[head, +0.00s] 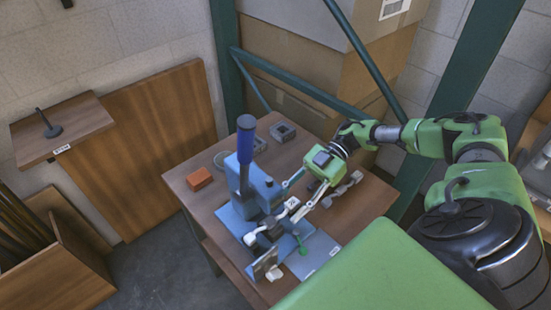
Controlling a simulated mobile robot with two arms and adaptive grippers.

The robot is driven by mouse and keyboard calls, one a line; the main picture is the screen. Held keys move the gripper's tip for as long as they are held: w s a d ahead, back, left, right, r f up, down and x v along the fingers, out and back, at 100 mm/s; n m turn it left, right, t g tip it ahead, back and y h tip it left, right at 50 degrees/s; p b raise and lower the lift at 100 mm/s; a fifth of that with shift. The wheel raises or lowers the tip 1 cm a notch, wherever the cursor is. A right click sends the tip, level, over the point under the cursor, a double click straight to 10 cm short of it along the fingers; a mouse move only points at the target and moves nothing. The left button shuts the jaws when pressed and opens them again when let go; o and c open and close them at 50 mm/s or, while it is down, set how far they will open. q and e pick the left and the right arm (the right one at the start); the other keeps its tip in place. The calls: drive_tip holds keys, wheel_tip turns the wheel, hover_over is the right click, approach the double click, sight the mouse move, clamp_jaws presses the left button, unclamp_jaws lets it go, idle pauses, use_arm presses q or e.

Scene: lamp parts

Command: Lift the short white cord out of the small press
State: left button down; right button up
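The small press (240,207) is blue with an upright lever and a dark blue grip, standing on the wooden table. A white piece that looks like the short white cord (256,234) lies at the front of the press; its ends are hard to make out at this size. My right gripper (289,203) reaches in from the right, just right of the press, its two fingers spread apart. I see nothing clearly held between them. A small white labelled part shows near the fingertips. My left gripper is not in view.
On the table (222,181) are an orange block (199,178), a grey square part (283,131), a grey plate (318,254) and grey pieces behind my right gripper. A green metal frame (230,62) and cardboard boxes (290,55) stand behind. A wooden shelf (85,117) is at left.

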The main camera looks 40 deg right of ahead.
clamp_jaws()
drive_tip(key=shift+r, duration=0.1)
drive_tip(key=shift+r, duration=0.5)
drive_tip(key=s+r+b, duration=0.3)
drive_tip(key=s+r, duration=0.9)
drive_tip(key=s, duration=0.2)
drive_tip(key=shift+b, duration=0.4)
